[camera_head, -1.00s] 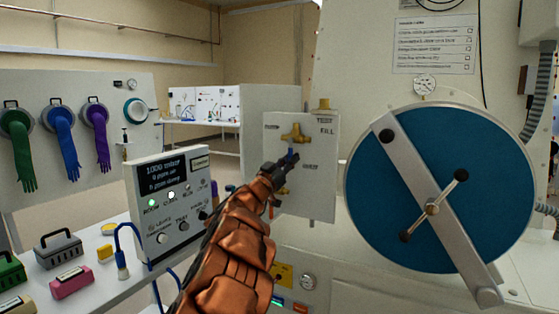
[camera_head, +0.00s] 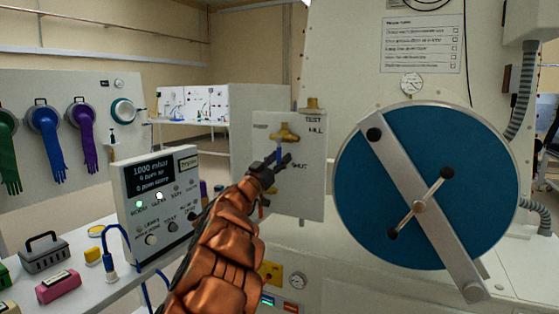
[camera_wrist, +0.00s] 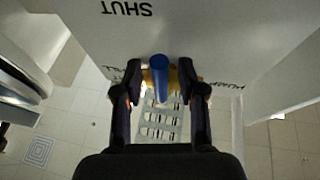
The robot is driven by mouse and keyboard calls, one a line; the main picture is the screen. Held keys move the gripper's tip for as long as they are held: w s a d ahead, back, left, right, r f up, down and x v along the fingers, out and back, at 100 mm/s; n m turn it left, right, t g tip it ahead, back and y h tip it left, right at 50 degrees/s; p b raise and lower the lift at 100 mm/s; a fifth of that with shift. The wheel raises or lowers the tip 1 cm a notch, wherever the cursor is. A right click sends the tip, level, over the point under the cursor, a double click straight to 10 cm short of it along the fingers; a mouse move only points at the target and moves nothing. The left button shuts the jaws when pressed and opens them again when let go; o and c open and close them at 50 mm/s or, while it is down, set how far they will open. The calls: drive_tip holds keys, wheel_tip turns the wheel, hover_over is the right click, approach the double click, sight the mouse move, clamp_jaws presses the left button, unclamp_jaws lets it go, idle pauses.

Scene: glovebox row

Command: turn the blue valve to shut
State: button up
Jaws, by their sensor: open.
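The blue valve handle (camera_head: 279,154) hangs below a brass fitting (camera_head: 284,135) on a white upright panel (camera_head: 309,190) lettered TEST, FILL and SHUT. My gripper (camera_head: 277,166) is at the panel's front, by the handle, and partly hides it. In the wrist view, the blue handle (camera_wrist: 159,79) stands between my two spread dark fingers (camera_wrist: 160,72), with a gap on each side. The SHUT lettering (camera_wrist: 126,8) shows upside down on the panel there. The lower part of the panel's fittings is hidden behind my gripper in the head view.
A large blue round door (camera_head: 390,220) with a metal bar stands to the right. A readout box (camera_head: 160,205) is left of my arm, on a bench with small cases (camera_head: 58,286). Glove ports with coloured gloves (camera_head: 46,132) line the left wall.

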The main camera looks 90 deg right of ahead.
drive_tip(key=v, duration=1.2)
